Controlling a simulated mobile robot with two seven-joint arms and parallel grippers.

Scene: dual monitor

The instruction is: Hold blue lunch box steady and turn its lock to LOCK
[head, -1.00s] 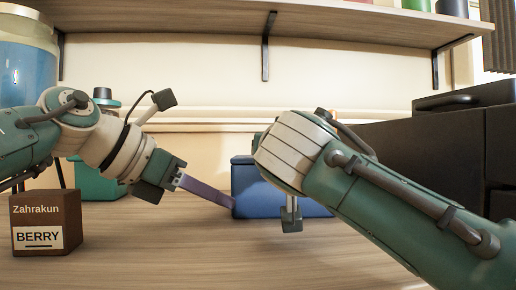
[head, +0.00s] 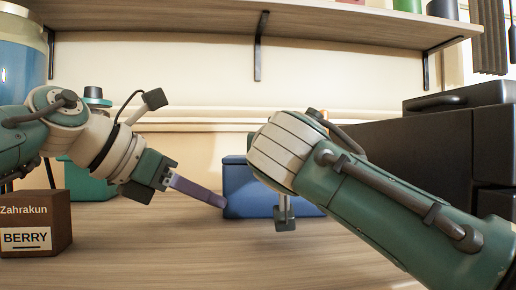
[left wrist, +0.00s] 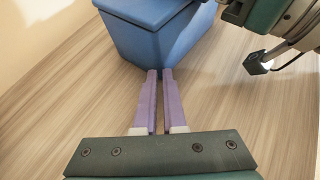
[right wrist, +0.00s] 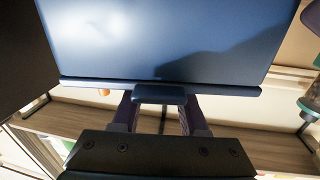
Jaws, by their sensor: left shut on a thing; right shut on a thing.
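The blue lunch box (head: 240,185) stands on the wooden counter, partly hidden behind my right arm in the head view. In the left wrist view the box (left wrist: 155,38) is at the top. My left gripper (head: 222,203) has its purple fingers nearly together, with their tips at the box's lower left corner; the grip shows in the left wrist view (left wrist: 160,72). In the right wrist view, a dark blue lock tab (right wrist: 160,92) projects from the edge of the box (right wrist: 150,40). My right gripper (right wrist: 159,101) has one finger at each side of this tab. The lock's marking is not visible.
A brown BERRY box (head: 38,222) stands at the left front, and a teal container (head: 92,183) behind my left arm. A large jar (head: 22,55) is at far left. Black units (head: 425,140) fill the right. A shelf (head: 190,22) runs above. The front middle counter is clear.

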